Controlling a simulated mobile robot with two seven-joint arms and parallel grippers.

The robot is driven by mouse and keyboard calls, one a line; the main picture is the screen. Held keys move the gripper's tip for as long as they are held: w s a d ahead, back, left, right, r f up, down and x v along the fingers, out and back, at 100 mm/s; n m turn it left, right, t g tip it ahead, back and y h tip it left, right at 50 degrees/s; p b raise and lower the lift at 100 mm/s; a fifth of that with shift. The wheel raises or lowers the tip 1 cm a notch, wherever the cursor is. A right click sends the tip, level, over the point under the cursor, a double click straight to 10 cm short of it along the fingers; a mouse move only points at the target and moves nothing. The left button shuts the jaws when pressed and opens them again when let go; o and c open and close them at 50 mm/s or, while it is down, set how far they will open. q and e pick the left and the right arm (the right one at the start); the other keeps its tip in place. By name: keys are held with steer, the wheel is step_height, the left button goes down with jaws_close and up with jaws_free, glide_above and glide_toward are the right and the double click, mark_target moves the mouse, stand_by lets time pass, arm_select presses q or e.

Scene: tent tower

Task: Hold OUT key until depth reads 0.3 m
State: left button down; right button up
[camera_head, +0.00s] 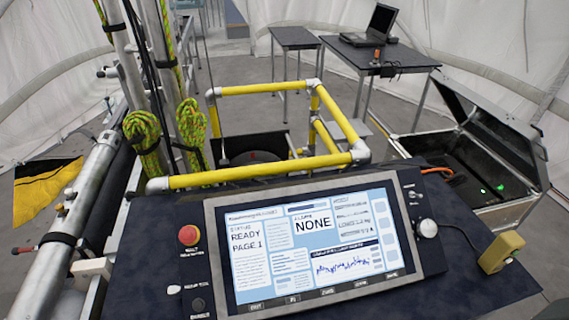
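A control console (212,235) with a large lit screen (310,245) fills the lower middle. The screen reads "READY", "PAGE 1" and "NONE" under alarms; a depth figure is too small to read. A row of soft keys (327,293) runs along the lower bezel. Their labels are too small to read surely, so I cannot tell which is the OUT key. Small controls (411,193) and a pale round knob (428,228) sit right of the screen. Neither of my grippers is in view.
A red emergency button (189,235) sits left of the screen. A yellow block (501,252) is at the console's right edge. Yellow guard rails (240,177) stand behind. An open case (480,165) and tables (385,55) are beyond; poles (85,220) stand left.

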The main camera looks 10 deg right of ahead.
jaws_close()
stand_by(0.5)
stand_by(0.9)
